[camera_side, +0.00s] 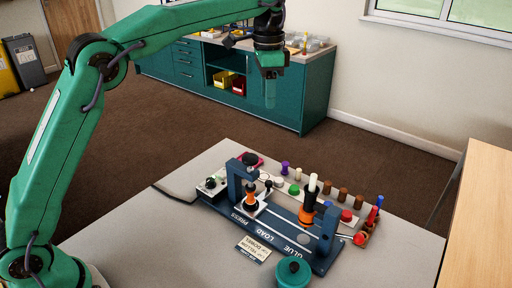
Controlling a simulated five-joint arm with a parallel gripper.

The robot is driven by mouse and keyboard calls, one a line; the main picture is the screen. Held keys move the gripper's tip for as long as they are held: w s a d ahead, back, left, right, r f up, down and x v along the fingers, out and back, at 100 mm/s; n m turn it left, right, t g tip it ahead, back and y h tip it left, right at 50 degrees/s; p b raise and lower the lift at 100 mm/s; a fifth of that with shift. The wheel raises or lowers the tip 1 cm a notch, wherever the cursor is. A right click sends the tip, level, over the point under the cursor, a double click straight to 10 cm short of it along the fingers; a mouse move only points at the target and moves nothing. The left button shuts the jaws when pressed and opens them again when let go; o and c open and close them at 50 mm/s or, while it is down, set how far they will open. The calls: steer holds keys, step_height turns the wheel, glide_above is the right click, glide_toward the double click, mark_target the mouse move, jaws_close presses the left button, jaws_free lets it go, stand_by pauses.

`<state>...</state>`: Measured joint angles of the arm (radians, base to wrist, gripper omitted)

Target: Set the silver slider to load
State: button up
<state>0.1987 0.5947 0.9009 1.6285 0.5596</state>
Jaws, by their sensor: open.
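A dark blue fixture (274,228) lies on the table, marked PRESS, LOAD and GLUE from left to right. A pale silver slider (261,208) appears to sit at its left end, by the PRESS mark and under the blue press arch (235,180). An orange and black piece (250,197) stands on it; its lower part is small and hard to make out. The LOAD mark (265,233) is right of the slider. My gripper (270,95) hangs high above and behind the fixture, pointing down, open and touching nothing.
A orange and black holder with a white top (312,183) stands on the right part of the fixture, near a blue post (327,229). Several colored pegs stand in a row behind. A green lidded pot (293,272) and label card (253,248) are in front. The table's left front is clear.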

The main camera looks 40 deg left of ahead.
mark_target(269, 182)
steer(key=f, duration=2.7)
steer(key=shift+w+d, duration=0.25)
steer(key=shift+w, duration=0.15)
jaws_close()
